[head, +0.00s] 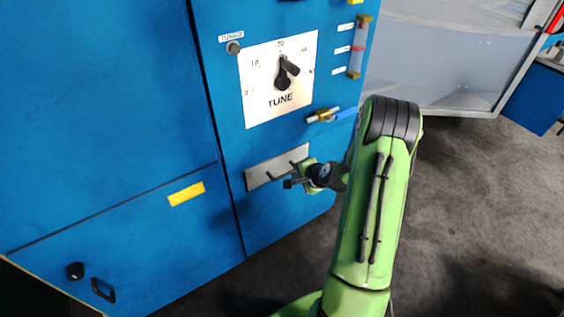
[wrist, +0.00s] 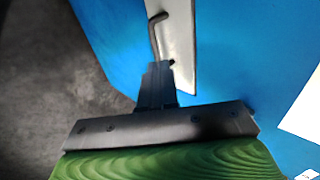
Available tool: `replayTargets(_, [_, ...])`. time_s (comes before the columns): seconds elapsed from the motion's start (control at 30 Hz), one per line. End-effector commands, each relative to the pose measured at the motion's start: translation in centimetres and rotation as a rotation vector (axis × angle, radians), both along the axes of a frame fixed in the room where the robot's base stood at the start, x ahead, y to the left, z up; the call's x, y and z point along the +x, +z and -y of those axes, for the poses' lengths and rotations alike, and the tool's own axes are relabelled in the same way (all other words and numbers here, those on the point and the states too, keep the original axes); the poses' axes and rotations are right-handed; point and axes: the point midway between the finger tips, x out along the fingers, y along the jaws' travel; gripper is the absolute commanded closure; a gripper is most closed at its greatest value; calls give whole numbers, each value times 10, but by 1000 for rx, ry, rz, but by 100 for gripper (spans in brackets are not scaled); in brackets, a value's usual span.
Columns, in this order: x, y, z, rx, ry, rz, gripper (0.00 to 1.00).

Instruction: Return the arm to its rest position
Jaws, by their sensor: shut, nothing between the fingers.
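My green arm reaches up the right of the middle in the head view and bends down toward the blue cabinet. My gripper (head: 290,183) is in front of the silver plate (head: 262,174) low on the cabinet's front. In the wrist view my gripper (wrist: 158,66) is shut, with nothing between its fingers. Its fingertips appear close to the plate (wrist: 181,40) and its bent dark hook (wrist: 154,35); I cannot tell whether they touch.
Above the plate are a TUNE dial (head: 283,80), a valve with a brass body and blue handle (head: 328,115), and a sight tube (head: 358,48). A yellow label (head: 186,193) and a black handle (head: 103,290) are on the lower left. Grey floor (head: 470,220) lies open at right.

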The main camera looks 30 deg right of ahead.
Motion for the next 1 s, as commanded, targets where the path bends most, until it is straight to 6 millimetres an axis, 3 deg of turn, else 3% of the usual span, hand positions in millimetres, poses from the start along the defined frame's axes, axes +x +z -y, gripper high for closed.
replayTargets(0.17, [-1,0,0,0,0,-1,100])
replayTargets(0.27, [1,16,-8,-32,47,-8,100])
replayTargets(0.37, [2,67,-39,-147,211,-40,100])
replayTargets(0.47, [-12,133,-83,-313,433,-93,100])
replayTargets(0.6, [-56,213,-137,-535,698,-160,100])
replayTargets(0.67, [-81,243,-156,-621,794,-183,100])
replayTargets(0.8, [-151,300,-190,-798,990,-220,100])
replayTargets(0.9, [-203,326,-202,-889,1099,-232,100])
replayTargets(1.0, [-240,337,-206,-941,1175,-235,100])
